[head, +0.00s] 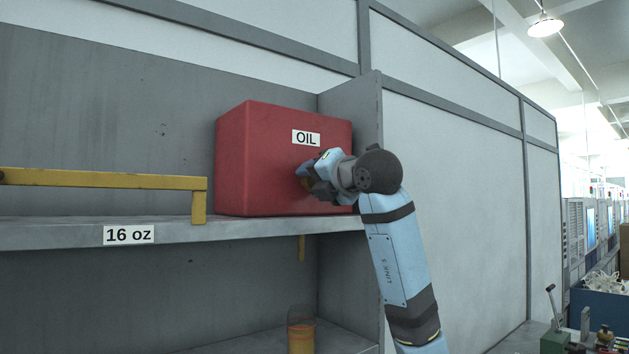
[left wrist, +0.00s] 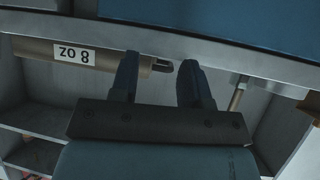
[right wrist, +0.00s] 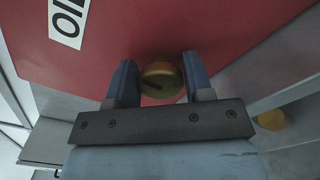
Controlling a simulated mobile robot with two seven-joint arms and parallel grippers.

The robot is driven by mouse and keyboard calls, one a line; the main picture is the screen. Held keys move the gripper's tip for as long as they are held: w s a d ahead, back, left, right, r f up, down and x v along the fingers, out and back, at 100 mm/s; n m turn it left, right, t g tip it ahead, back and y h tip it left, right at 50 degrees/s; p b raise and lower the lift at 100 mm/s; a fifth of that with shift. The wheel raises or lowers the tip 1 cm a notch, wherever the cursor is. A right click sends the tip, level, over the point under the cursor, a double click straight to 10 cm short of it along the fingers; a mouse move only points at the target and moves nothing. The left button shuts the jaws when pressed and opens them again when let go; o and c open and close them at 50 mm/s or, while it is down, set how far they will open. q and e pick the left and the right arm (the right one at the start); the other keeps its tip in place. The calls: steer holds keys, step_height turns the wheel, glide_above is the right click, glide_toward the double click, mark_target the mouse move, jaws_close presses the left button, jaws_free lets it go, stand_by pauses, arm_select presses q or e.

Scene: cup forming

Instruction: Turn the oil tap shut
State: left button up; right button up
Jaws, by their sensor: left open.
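The red oil box (head: 255,165) with an OIL label stands on the shelf; it fills the top of the right wrist view (right wrist: 215,25). A round yellow tap knob with a dark slot (right wrist: 160,82) is on its front. My right gripper (head: 308,178) is at the box front, its fingers (right wrist: 160,80) on either side of the knob. The fingers look spread; I cannot tell whether they touch it.
A yellow bar (head: 110,180) runs along the shelf (head: 60,234) labelled 16 oz. A yellow spout (head: 301,248) hangs below it, above a clear cup with amber contents (head: 300,338) on the lower shelf. A grey partition (head: 352,110) stands right of the box.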

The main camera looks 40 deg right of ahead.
steer(key=o, duration=0.3)
steer(key=shift+s, duration=0.15)
steer(key=s+b, duration=0.1)
steer(key=s, duration=0.3)
steer(key=s+a, duration=0.1)
steer(key=s, duration=0.4)
steer(key=s+b, duration=0.1)
steer(key=s, duration=0.3)
steer(key=shift+s+a+b, duration=0.25)
steer(key=shift+b, duration=0.05)
